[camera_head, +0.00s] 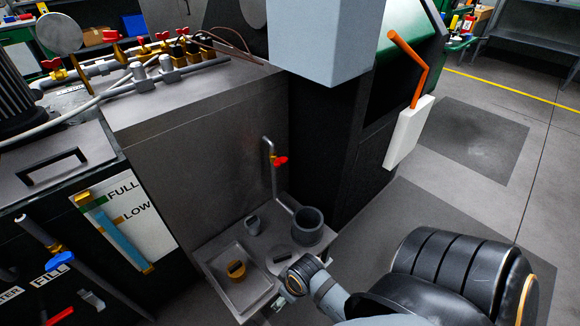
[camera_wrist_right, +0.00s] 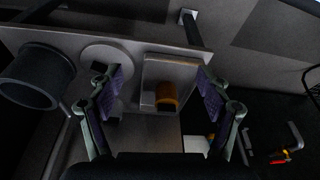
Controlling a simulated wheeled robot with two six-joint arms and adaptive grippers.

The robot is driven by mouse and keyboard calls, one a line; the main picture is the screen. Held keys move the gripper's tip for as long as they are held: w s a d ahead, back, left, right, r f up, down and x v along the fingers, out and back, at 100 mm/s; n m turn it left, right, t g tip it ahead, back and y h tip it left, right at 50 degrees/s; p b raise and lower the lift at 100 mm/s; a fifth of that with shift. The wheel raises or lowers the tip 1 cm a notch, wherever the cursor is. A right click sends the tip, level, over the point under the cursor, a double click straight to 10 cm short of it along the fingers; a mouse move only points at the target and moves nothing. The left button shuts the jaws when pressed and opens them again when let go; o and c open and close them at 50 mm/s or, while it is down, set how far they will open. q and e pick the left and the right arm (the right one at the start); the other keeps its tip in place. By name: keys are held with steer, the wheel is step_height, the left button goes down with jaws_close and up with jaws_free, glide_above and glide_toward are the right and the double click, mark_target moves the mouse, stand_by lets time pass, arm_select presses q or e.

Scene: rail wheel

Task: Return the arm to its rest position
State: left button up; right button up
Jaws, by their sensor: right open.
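My right arm comes in from the lower right of the head view, and its gripper (camera_head: 288,284) is at the front edge of a small grey shelf (camera_head: 213,250). In the right wrist view the two fingers of this gripper (camera_wrist_right: 160,92) are spread wide with nothing held between them. Beyond them is a shallow tray (camera_wrist_right: 183,66) holding an orange-brown part (camera_wrist_right: 167,98). The tray (camera_head: 262,297) and the part (camera_head: 237,269) also show in the head view, left of the gripper. My left gripper is in neither view.
A dark grey cup (camera_head: 308,228) stands on the shelf behind my right gripper. A small grey part (camera_head: 253,224) is behind the tray. A black machine body (camera_head: 325,140) rises behind; floor is open at right.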

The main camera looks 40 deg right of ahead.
steer(key=shift+s+a+r+m, duration=0.1)
steer(key=shift+s+r+m, duration=0.55)
steer(key=shift+s+m, duration=0.2)
